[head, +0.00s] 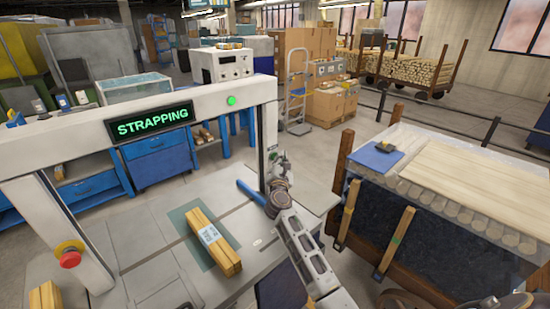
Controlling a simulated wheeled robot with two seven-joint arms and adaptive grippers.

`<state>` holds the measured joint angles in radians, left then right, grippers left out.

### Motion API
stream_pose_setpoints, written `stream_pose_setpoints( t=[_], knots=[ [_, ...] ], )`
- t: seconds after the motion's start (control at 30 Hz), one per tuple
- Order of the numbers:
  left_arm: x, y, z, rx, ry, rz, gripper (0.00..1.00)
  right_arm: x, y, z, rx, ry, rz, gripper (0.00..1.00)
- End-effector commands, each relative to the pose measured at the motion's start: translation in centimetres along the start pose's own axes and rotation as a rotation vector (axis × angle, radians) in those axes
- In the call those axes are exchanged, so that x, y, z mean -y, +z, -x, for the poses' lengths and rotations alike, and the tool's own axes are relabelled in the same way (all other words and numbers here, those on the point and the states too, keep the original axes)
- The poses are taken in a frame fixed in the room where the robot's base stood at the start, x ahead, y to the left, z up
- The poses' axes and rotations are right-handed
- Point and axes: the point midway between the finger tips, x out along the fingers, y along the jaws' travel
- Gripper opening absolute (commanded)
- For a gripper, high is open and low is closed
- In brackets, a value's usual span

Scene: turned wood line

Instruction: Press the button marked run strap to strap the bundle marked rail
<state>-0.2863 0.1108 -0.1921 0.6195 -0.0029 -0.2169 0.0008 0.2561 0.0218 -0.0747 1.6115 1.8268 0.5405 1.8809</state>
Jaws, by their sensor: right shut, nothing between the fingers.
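The strapping machine has a pale arch over a grey table (160,240). Its display (152,121) reads STRAPPING in green, and a green lamp (231,100) is lit on the crossbeam. A bundle of wooden strips (212,242) with a white label lies on a teal patch below the arch; the label is too small to read. My right gripper (275,160) is shut and empty, up against or very close to the arch's right post (267,130), where a small control panel shows. The run strap marking cannot be read, and contact cannot be told. My left gripper is out of view.
A red stop button (70,255) sits on the left post. Another wood bundle (45,296) is at the bottom left. A large dark crate (440,235) with wood and a blue clipboard (376,160) stands right of my right arm.

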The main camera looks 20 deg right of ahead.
Motion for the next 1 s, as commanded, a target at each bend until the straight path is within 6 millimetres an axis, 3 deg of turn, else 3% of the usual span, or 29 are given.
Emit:
stream_pose_setpoints(
  t=[1.0],
  knots=[
    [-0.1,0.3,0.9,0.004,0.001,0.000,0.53,1.3,1.3,1.8,0.000,-0.002,0.000,0.00]
  ],
)
